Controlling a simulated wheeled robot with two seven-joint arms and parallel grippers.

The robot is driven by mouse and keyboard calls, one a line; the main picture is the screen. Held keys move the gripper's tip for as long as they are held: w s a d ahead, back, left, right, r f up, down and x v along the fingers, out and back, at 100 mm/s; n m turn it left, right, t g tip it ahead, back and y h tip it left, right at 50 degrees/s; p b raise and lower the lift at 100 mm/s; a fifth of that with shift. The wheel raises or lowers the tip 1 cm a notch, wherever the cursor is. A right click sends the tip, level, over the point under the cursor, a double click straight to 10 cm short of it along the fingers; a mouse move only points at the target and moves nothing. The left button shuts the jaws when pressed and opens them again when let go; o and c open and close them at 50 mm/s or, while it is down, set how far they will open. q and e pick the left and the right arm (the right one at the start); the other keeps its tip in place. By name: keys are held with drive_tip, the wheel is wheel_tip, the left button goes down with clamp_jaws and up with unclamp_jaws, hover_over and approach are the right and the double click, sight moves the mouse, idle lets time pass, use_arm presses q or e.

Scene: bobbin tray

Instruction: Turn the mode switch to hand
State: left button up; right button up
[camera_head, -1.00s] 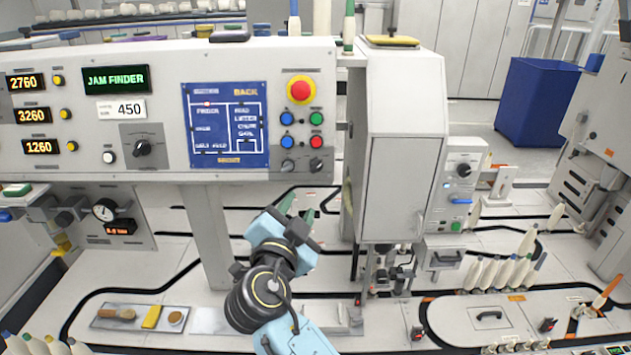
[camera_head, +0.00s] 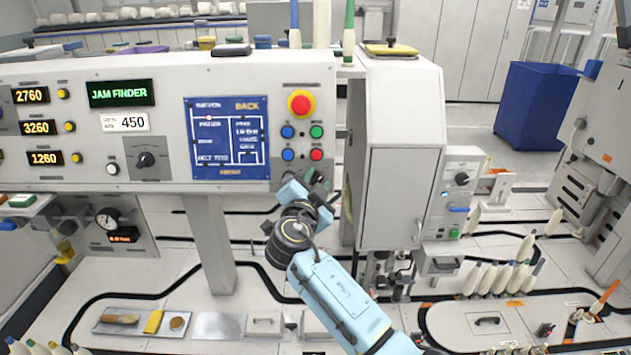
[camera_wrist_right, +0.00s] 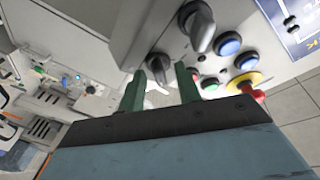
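Two dark selector knobs sit below the coloured buttons on the grey control panel (camera_head: 90,75). Their labels are not readable, so I cannot tell which is the mode switch. In the right wrist view one knob (camera_wrist_right: 196,28) is at the top and the other knob (camera_wrist_right: 158,65) is just beyond the fingertips. My right gripper (camera_head: 311,182) is at the panel's lower right corner and largely hides these knobs in the head view. In the wrist view its green fingers (camera_wrist_right: 162,78) are apart, with no clear contact on the knob. My left gripper is out of view.
A red emergency stop (camera_head: 300,103) and blue, green and red buttons sit above the gripper. Another black knob (camera_head: 146,159) is further left on the panel. A grey cabinet (camera_head: 402,170) stands close on the right. A tray (camera_head: 137,331) lies below left.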

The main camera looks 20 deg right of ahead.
clamp_jaws()
idle(0.3)
